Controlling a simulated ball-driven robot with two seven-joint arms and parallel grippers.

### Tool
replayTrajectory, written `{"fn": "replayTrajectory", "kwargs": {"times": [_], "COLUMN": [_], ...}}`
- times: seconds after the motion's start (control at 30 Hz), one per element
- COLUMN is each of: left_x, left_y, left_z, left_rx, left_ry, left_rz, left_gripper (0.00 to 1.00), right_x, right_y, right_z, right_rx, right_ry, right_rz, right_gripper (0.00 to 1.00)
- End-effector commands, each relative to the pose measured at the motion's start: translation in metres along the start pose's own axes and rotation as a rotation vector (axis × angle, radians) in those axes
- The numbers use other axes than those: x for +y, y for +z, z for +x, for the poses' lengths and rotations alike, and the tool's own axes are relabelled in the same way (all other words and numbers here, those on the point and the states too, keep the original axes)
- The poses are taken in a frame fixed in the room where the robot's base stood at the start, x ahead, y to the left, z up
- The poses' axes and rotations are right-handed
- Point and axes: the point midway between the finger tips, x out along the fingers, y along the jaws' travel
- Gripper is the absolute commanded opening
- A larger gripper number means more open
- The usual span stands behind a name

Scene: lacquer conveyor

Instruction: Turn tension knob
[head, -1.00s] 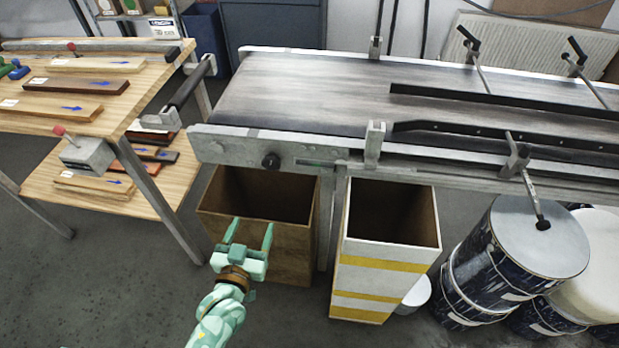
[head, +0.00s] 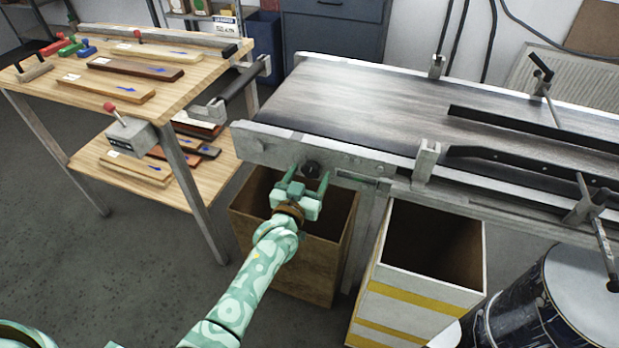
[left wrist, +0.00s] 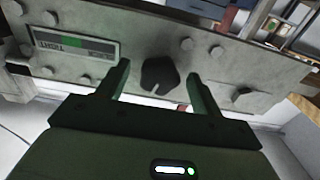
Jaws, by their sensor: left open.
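The tension knob (head: 311,169) is a small black knob on the grey end plate (head: 262,148) of the conveyor. In the left wrist view the knob (left wrist: 160,76) shows beyond and between the fingertips, with a light pointer mark on its lower edge. A label reading "TIGHT" with a green bar (left wrist: 75,45) is on the plate to its left. My left gripper (head: 308,178) is open, just in front of the knob in the head view. In the left wrist view its two fingers (left wrist: 158,84) stand either side of the knob; whether they touch it is unclear. My right gripper is out of view.
An open wooden bin (head: 330,262) stands below the plate, under my left gripper. A white and yellow bin (head: 415,290) is right of it. A wooden bench (head: 200,90) with boards is at left. A bracket (head: 425,160) rises from the conveyor's near rail.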

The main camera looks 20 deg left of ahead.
Motion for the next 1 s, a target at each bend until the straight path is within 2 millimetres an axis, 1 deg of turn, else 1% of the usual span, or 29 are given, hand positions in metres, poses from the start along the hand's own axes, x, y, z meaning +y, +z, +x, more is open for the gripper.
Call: {"fn": "replayTrajectory", "kwargs": {"times": [0.1,0.3,0.33,0.37,0.4,0.47,0.5,0.77,1.0], "left_x": [-0.0001,-0.0001,0.0000,-0.0001,0.0000,0.0000,0.0000,0.0001,0.0005], "left_y": [-0.0003,-0.0008,-0.0008,-0.0008,-0.0007,-0.0007,-0.0007,-0.0010,-0.0023], "left_z": [0.0039,0.0039,0.0038,0.0038,0.0038,0.0037,0.0037,0.0035,0.0034], "left_rx": [0.000,0.000,0.000,0.000,0.000,0.000,0.000,0.000,0.000], "left_ry": [0.000,0.000,0.000,0.000,0.000,0.000,0.000,0.000,0.001], "left_rz": [0.000,0.000,0.000,0.000,0.000,0.000,0.000,-0.017,-0.117], "left_gripper": [0.66,0.66,0.61,0.52,0.41,0.24,0.22,0.22,0.22], "right_x": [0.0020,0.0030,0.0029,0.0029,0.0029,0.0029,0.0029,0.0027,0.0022], "right_y": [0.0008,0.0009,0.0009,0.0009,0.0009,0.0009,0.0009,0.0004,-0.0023], "right_z": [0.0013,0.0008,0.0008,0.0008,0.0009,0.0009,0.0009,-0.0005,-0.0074], "right_rx": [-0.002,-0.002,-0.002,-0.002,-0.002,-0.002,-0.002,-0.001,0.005], "right_ry": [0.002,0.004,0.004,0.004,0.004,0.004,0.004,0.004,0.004], "right_rz": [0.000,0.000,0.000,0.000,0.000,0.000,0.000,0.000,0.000], "right_gripper": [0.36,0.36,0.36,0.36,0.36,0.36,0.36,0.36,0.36]}}
